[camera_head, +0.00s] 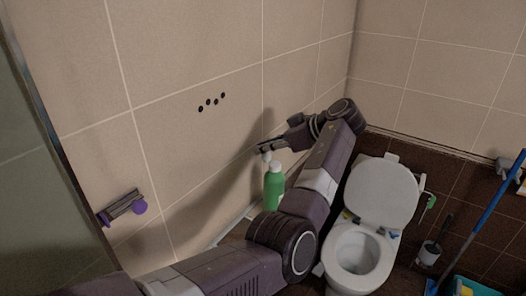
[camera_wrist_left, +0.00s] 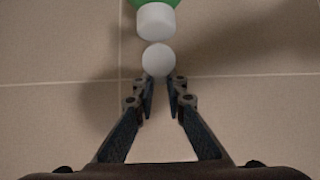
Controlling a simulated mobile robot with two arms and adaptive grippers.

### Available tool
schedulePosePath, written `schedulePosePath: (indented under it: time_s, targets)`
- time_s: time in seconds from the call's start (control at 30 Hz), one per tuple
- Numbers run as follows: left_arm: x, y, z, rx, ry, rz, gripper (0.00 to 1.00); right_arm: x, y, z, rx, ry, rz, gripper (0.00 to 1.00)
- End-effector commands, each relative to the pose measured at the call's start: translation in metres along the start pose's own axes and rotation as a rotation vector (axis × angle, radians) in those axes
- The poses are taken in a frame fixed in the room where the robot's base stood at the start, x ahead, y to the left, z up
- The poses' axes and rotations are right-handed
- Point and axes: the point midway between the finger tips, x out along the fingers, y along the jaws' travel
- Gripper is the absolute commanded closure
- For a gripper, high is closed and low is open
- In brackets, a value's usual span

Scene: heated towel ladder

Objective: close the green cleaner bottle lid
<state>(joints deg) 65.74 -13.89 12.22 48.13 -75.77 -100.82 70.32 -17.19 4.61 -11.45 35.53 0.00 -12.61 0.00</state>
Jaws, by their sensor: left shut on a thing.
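The green cleaner bottle (camera_head: 274,190) stands upright near the tiled wall, with a white neck or cap at its top. Its lower part is partly hidden by my left arm. In the left wrist view, the white neck (camera_wrist_left: 156,21) shows below a sliver of the green bottle (camera_wrist_left: 153,3). The round white lid (camera_wrist_left: 159,60) is beside it, and I cannot tell if the two touch. In the head view the lid (camera_head: 267,157) is at the bottle's upper left. My left gripper (camera_head: 262,151) is shut on the lid, its fingertips (camera_wrist_left: 161,82) at the lid's edge. My right gripper is out of view.
A toilet (camera_head: 362,247) with its seat lid raised is right of my left arm. A toilet brush (camera_head: 430,253) and a blue-handled tool (camera_head: 482,213) stand farther right. A wall bracket (camera_head: 122,204) with purple parts is at left. The tiled wall is close behind the gripper.

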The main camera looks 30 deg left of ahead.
Motion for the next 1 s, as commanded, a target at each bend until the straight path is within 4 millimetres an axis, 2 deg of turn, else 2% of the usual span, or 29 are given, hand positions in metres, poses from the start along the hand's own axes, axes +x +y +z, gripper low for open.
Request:
schedulePosePath:
  time_s: [0.03,0.9,0.93,1.0]
  targets:
    - [0.0024,-0.0008,0.0074,0.009,0.000,-0.004,1.00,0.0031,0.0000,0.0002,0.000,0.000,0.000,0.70]
    - [0.0015,-0.0012,0.0091,0.013,0.025,-0.006,1.00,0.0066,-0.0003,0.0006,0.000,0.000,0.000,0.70]
    - [0.0015,-0.0012,0.0091,0.013,0.025,-0.006,0.85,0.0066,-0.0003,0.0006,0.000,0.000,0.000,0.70]
    - [0.0013,-0.0011,0.0087,0.013,0.026,-0.006,0.78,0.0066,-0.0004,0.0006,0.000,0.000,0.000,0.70]
